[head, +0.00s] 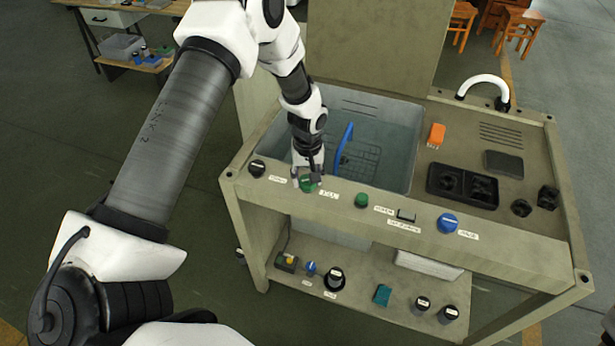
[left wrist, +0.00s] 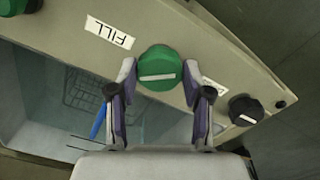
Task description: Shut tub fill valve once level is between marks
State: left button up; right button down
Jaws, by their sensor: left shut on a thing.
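The green fill knob (head: 307,185) sits at the left of the bench's front rail, beside a FILL label (head: 328,195). In the left wrist view the knob (left wrist: 158,68) shows a white line lying nearly level across the picture. My left gripper (head: 308,175) is shut on this knob, with one finger on each side of it in the left wrist view (left wrist: 165,95). The tub (head: 397,150) behind the rail is blue-grey inside, with a wire basket (head: 360,160) and a blue bar (head: 344,145). I cannot make out the water level or the marks. My right gripper is out of view.
On the rail are a black knob (head: 257,168), a second green knob (head: 361,200), a black switch (head: 406,215) and a blue knob (head: 447,222). An orange block (head: 437,135) and a black tray (head: 462,187) stand on the right top. The lower shelf (head: 355,292) holds several small items.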

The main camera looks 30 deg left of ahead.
pick_arm(q)
jog(key=shift+f+m, duration=0.1)
jog(key=shift+m, duration=0.3)
jog(key=m, duration=0.3)
jog(key=shift+s, duration=0.1)
jog(key=shift+m+b, duration=0.45)
jog(key=shift+m, duration=1.35)
jog(key=o, duration=0.9)
jog(key=shift+o, duration=1.2)
jog(key=shift+w+f, duration=0.1)
jog(key=shift+w, duration=0.1)
